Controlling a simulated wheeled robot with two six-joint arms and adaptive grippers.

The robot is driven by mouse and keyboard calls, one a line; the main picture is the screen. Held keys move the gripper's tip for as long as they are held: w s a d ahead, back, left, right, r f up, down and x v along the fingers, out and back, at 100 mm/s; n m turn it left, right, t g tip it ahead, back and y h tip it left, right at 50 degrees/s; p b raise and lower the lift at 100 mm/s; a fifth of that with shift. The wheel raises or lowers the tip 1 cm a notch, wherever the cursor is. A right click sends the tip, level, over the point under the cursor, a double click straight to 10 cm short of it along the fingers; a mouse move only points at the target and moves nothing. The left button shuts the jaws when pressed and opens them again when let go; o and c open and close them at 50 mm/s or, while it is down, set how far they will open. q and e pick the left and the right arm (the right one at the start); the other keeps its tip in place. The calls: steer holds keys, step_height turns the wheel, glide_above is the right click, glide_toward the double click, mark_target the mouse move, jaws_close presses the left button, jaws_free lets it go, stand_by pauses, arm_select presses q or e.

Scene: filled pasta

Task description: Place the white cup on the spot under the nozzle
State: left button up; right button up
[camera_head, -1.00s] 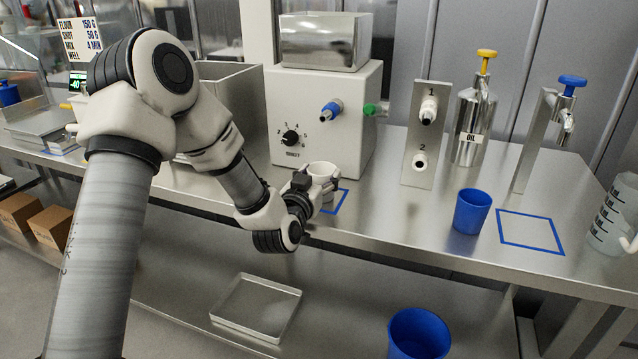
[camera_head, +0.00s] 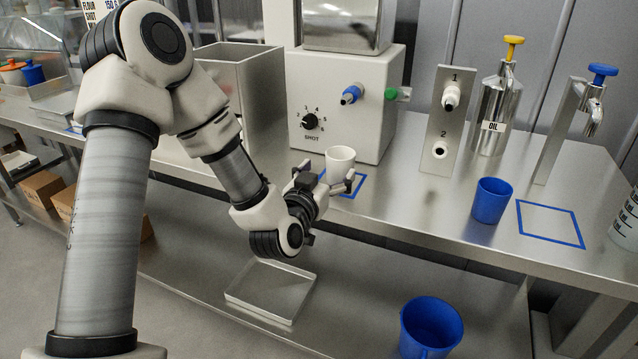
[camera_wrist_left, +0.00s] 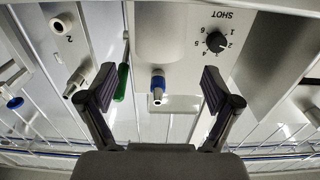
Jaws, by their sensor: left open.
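The white cup (camera_head: 340,162) stands upright on the steel counter, at the blue outlined square (camera_head: 358,183) in front of the dispenser with the SHOT dial. The blue-tipped nozzle (camera_head: 350,94) is on the dispenser's face above the cup; it also shows in the left wrist view (camera_wrist_left: 158,88). My left gripper (camera_head: 338,181) is open on the near side of the cup, its fingers spread apart low at either side. Whether a finger touches the cup I cannot tell. In the left wrist view my open fingers (camera_wrist_left: 158,86) have no cup visible between them. My right gripper is not in view.
A two-outlet steel panel (camera_head: 439,125), oil bottle (camera_head: 495,110) and blue cup (camera_head: 491,200) stand further right, beside another blue square (camera_head: 550,240). A tray (camera_head: 270,290) and blue container (camera_head: 430,328) are below.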

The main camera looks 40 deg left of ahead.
arm_select(q)
steer(key=p+v, duration=0.6)
steer(key=p, duration=0.4)
steer(key=s+d+f+m+g+h, duration=0.1)
steer(key=s+d+f+g, duration=0.2)
steer(key=f, duration=0.4)
steer(key=s+d+f+g+h, duration=0.2)
steer(key=f+g, duration=0.1)
steer(key=f, duration=0.3)
steer(key=s+d+f+m+g+h, duration=0.1)
steer(key=s+d+f+g, duration=0.2)
steer(key=f, duration=0.4)
steer(key=s+d+f+g, duration=0.1)
steer(key=s+f+g, duration=0.3)
steer(key=s, duration=0.5)
steer(key=s+d+f+g, duration=0.2)
steer(key=s+f+g, duration=0.2)
steer(key=s+f, duration=0.2)
steer(key=s, duration=0.2)
steer(key=shift+s+d+g, duration=0.2)
steer(key=shift+s+g, duration=0.2)
steer(key=shift+w, duration=0.1)
